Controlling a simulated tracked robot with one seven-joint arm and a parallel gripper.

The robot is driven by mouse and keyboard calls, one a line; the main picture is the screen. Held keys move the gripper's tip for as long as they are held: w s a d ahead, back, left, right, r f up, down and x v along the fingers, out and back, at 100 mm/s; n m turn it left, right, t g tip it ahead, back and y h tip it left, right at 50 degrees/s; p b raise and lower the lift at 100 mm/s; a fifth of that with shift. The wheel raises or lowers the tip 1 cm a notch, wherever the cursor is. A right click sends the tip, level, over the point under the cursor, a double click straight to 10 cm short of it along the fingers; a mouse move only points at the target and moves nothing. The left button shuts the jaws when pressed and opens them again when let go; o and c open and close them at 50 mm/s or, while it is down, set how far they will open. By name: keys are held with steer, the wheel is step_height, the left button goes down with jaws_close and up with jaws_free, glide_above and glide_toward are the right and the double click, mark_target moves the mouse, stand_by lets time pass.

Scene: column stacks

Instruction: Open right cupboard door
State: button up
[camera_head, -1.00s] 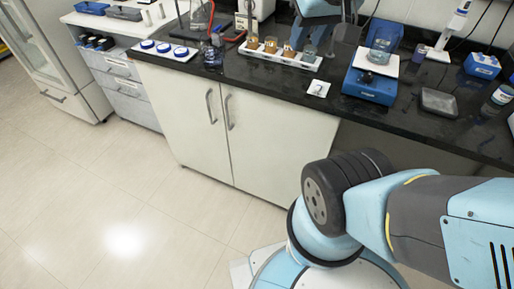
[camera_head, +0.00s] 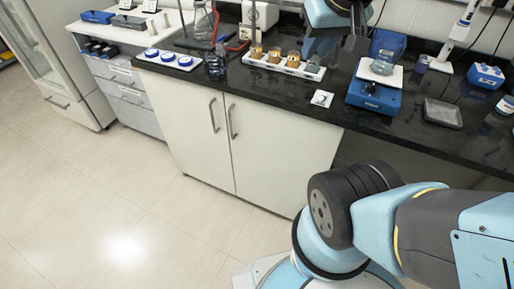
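The white base cupboard has two doors, both shut. The right cupboard door (camera_head: 283,145) is a flat cream panel under the black worktop. Its curved grey handle (camera_head: 232,122) stands upright near its left edge. The left door (camera_head: 188,125) has a matching handle (camera_head: 214,115) near its right edge. The end part of my arm, light blue and dark grey, shows at the top edge above the worktop, well away from the door handles.
My shoulder and arm link fill the lower right, close to the right door's lower right corner. The worktop (camera_head: 330,112) carries a vial rack (camera_head: 283,65), a blue balance (camera_head: 374,94) and glassware. Drawers (camera_head: 130,95) stand at left. The tiled floor (camera_head: 110,200) before the cupboard is clear.

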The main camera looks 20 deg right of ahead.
steer(key=w+a+f+y, duration=0.1)
steer(key=w+a+f, duration=0.25)
steer(key=w, duration=0.45)
steer(key=m+g+h, duration=0.1)
glide_above(230, 117)
steer(key=s, duration=0.5)
step_height(230, 117, down, 25)
steer(key=shift+x, duration=6.85)
steer(key=shift+c, duration=0.3)
steer(key=shift+r, duration=0.1)
jaws_close()
